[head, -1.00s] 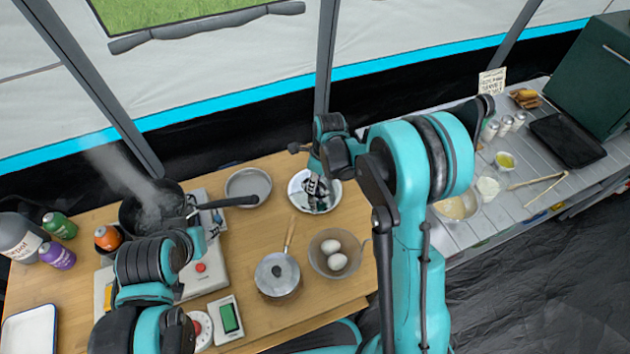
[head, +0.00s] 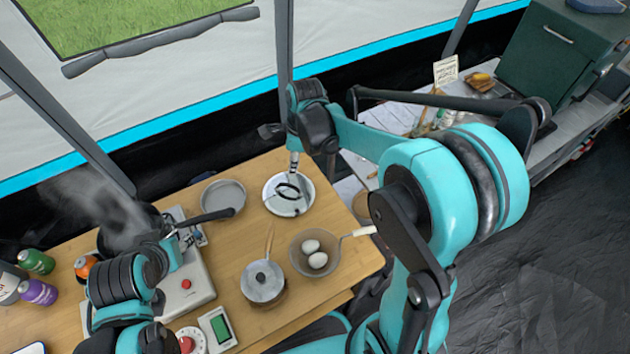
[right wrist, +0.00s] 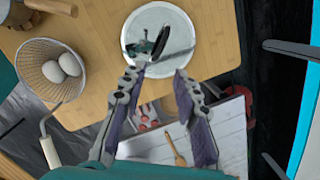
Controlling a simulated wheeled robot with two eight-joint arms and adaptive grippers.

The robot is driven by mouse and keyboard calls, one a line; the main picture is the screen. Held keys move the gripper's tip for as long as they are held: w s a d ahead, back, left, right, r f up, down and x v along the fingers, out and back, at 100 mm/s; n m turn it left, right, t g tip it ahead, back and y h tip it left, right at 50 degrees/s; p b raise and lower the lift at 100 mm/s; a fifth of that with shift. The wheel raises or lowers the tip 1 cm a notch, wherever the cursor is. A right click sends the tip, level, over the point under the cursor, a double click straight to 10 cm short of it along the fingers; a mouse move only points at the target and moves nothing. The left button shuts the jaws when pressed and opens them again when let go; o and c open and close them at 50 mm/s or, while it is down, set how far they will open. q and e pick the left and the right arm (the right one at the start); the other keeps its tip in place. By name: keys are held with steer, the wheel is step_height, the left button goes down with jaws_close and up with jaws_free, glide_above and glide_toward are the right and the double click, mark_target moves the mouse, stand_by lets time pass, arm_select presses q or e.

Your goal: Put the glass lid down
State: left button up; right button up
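The round glass lid (head: 277,206) lies flat on the wooden table, with a dark handle on its top. It also shows in the right wrist view (right wrist: 178,20), pale and shiny, near the table's edge. My right gripper (head: 293,165) is above the lid in the head view. In the right wrist view its two fingers (right wrist: 156,74) are apart, with nothing held between them. My left gripper (head: 172,238) is by the long black handle of the steaming pot; its fingers are too hidden to tell whether they grip it.
The steaming black pot (head: 113,240) is at the left. A grey side table (head: 385,122) stands beyond the right edge.

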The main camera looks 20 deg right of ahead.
steer(key=s+d+r+n+t, duration=0.2)
steer(key=s+r+n, duration=0.1)
steer(key=s+n, duration=0.6)
steer(key=s+d+r+n+t+h, duration=0.1)
steer(key=s+d+r+n+t, duration=0.1)
steer(key=s+n, duration=0.7)
steer(key=r+n+t, duration=0.1)
steer(key=n, duration=0.3)
steer(key=shift+d+r+t, duration=0.2)
steer(key=shift+r+t, duration=0.1)
